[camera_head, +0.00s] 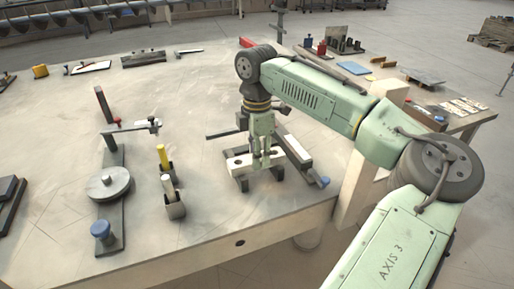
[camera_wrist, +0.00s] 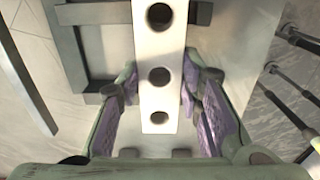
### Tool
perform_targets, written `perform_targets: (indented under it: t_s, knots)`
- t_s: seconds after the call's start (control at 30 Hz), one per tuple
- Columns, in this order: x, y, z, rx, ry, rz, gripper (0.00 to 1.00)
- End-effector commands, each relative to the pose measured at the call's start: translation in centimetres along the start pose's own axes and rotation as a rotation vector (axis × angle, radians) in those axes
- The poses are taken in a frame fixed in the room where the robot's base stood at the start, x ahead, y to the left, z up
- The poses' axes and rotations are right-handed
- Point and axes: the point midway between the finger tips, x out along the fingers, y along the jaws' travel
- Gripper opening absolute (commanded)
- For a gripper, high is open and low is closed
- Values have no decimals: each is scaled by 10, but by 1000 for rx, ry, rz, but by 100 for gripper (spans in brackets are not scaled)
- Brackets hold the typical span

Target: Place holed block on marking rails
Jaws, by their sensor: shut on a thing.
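The holed block (camera_wrist: 158,98) is a pale bar with a row of round dark holes, seen from above in the wrist view. In the head view the block (camera_head: 239,164) lies level at the front right of the table. My gripper (camera_head: 262,157) points down with its fingers shut on the block; purple pads flank its sides in the wrist view (camera_wrist: 160,92). Dark supports (camera_head: 242,183), which look like the marking rails, show just below the block. I cannot tell whether the block touches them. A dark frame (camera_wrist: 75,60) lies left of the block in the wrist view.
A long dark fixture with a pale strip (camera_head: 297,150) and blue knob stands right of the block. To the left are grey holders with a yellow-handled tool (camera_head: 162,157) and a round turntable (camera_head: 109,183) with a blue knob. The table's front edge is close.

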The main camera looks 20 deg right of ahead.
Motion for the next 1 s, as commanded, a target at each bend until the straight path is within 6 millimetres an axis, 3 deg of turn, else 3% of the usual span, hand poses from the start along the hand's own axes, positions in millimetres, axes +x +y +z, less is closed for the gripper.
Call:
perform_targets:
  t_s: [0.27,0.3,0.57,1.0]
  knots:
    - [0,1,0,0,1,4,0]
    - [3,0,0,0,0,1,34]
    - [2,0,0,0,0,1,52]
    - [-4,0,0,0,0,2,53]
